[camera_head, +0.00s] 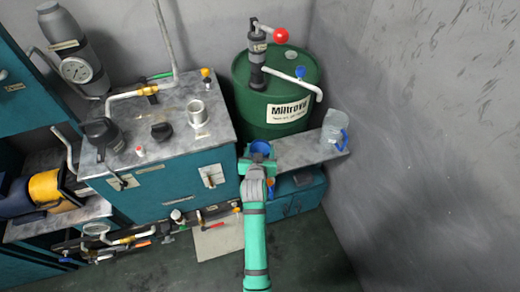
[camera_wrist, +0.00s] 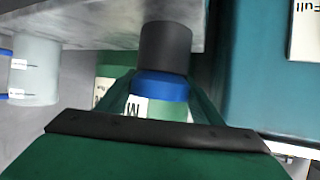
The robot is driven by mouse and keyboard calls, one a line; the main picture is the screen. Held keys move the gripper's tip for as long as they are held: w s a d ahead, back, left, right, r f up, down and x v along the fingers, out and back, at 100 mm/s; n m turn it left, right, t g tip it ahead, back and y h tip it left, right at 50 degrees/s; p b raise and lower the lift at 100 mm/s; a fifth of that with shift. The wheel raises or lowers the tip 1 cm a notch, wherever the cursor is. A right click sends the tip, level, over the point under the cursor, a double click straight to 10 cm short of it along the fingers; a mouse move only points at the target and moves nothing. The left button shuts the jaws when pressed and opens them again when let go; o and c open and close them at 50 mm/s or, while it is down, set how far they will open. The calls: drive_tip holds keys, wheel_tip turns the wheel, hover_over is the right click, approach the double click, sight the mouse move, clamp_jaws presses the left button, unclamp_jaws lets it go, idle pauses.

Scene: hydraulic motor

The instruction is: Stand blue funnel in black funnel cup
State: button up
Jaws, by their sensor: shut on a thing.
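The blue funnel (camera_head: 261,148) shows in the head view at the left end of the grey shelf, between the jaws of my green gripper (camera_head: 262,163). The wrist view appears upside down. There the funnel is a wide blue band (camera_wrist: 160,86) between my gripper's green fingers (camera_wrist: 164,96). The black funnel cup (camera_wrist: 165,45) is a dark cylinder at the shelf edge, directly against the blue band and in line with it. No gap shows between them. How deep the funnel sits in the cup is hidden. In the head view I cannot make out the cup.
A grey jug with a blue handle (camera_head: 334,132) stands at the right end of the grey shelf (camera_head: 295,152). A green drum (camera_head: 262,95) with a pump is behind the shelf. The teal hydraulic unit (camera_head: 180,190) is close on the left. Open floor lies in front.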

drive_tip(key=o, duration=1.1)
drive_tip(key=shift+d, duration=0.1)
drive_tip(key=shift+s, duration=0.1)
drive_tip(key=v, duration=1.2)
drive_tip(key=s+f+n+t+y, duration=0.1)
drive_tip(key=s+f, duration=0.2)
drive_tip(key=s, duration=2.4)
drive_tip(key=s+r+t, duration=0.1)
drive_tip(key=s+r, duration=0.4)
drive_tip(key=s, duration=0.5)
drive_tip(key=shift+d+r, duration=0.25)
drive_tip(key=shift+d, duration=0.1)
